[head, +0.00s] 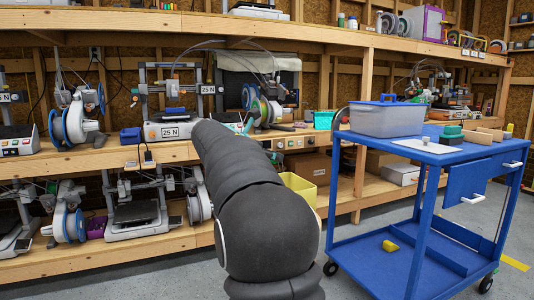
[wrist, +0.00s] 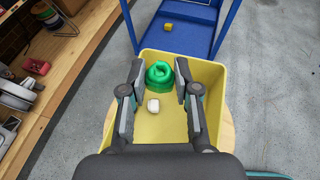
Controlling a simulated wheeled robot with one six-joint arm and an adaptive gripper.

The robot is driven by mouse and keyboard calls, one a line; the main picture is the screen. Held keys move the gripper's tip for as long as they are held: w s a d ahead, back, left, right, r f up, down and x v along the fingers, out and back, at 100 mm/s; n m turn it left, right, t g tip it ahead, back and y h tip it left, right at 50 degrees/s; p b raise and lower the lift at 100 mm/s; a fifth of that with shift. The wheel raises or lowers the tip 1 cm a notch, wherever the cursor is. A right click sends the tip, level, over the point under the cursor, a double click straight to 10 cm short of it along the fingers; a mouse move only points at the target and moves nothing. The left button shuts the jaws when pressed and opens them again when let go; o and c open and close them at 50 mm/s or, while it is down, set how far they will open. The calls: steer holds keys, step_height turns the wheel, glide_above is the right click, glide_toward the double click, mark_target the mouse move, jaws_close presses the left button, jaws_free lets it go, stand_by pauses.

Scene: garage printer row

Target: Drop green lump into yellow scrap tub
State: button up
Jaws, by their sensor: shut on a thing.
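In the wrist view my gripper (wrist: 160,72) points down over the yellow scrap tub (wrist: 221,85). Its two fingers are shut on the green lump (wrist: 160,76), a glossy, rounded, coiled piece held between the fingertips. The lump shows against the far part of the tub's inside; its exact height over the tub floor is hard to tell. A small white piece (wrist: 153,105) lies on the tub floor. In the head view the yellow tub (head: 301,188) is partly behind my arm, and my gripper and the lump are hidden.
The tub stands on a round wooden top (wrist: 228,125). A blue cart (head: 372,158) stands to the right, with a grey bin (head: 387,120) on top and a yellow block (head: 390,246) on its lower shelf. Wooden shelving (head: 110,157) with printers runs along the wall.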

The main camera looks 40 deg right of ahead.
step_height(320, 180, down, 5)
steer(key=b, duration=0.4)
steer(key=shift+f, duration=0.1)
steer(key=o, duration=0.8)
steer(key=shift+o, duration=0.2)
steer(key=v, duration=1.2)
steer(key=shift+s, duration=0.1)
